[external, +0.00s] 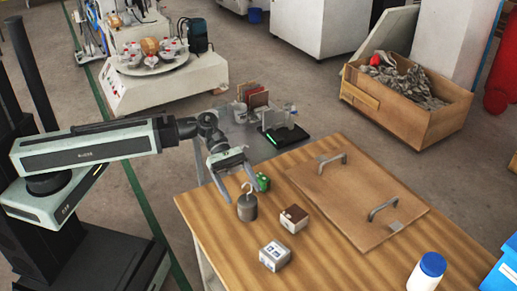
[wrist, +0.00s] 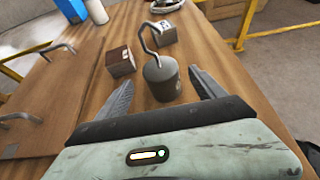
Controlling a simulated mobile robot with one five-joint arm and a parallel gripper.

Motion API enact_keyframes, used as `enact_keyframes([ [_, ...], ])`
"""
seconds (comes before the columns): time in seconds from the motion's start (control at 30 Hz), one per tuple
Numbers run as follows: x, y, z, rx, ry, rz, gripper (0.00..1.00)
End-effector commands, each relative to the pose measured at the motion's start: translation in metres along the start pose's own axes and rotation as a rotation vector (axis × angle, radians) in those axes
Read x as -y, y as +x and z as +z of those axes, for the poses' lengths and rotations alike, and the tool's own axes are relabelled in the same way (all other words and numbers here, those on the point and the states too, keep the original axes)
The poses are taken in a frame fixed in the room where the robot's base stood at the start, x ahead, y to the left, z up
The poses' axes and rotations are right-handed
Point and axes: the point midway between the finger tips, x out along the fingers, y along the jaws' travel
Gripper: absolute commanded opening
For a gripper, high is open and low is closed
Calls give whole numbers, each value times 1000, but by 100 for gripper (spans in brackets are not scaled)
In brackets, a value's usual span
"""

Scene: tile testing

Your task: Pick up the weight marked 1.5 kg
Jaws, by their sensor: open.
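A dark grey cylindrical weight (external: 247,210) with a metal hook on top stands upright on the wooden table (external: 320,250), near its left edge. The weight (wrist: 161,84) also shows in the wrist view, between my spread fingers, with its hook rising above it. No 1.5 kg marking is readable on it. My gripper (external: 240,196) is open, tilted down, and its two fingers reach to the weight's sides.
A wooden board with two handles (external: 350,200) covers the table's back right.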

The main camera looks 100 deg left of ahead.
Motion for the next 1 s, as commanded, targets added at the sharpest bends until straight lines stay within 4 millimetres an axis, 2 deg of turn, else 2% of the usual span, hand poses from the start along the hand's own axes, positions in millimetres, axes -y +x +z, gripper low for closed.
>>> enact_keyframes([
  [0.13, 0, 5, 0, 1, -3, -1, 79],
  [0.3, 0, 26, 0, 0, -2, -1, 79],
  [0.47, 0, 32, 1, -1, -1, -1, 79],
  [0.73, 2, 76, 0, -2, 1, -2, 79],
  [0.97, 2, 78, 3, -2, 0, 0, 79],
  [1.0, 2, 78, 3, -2, 0, 0, 71],
])
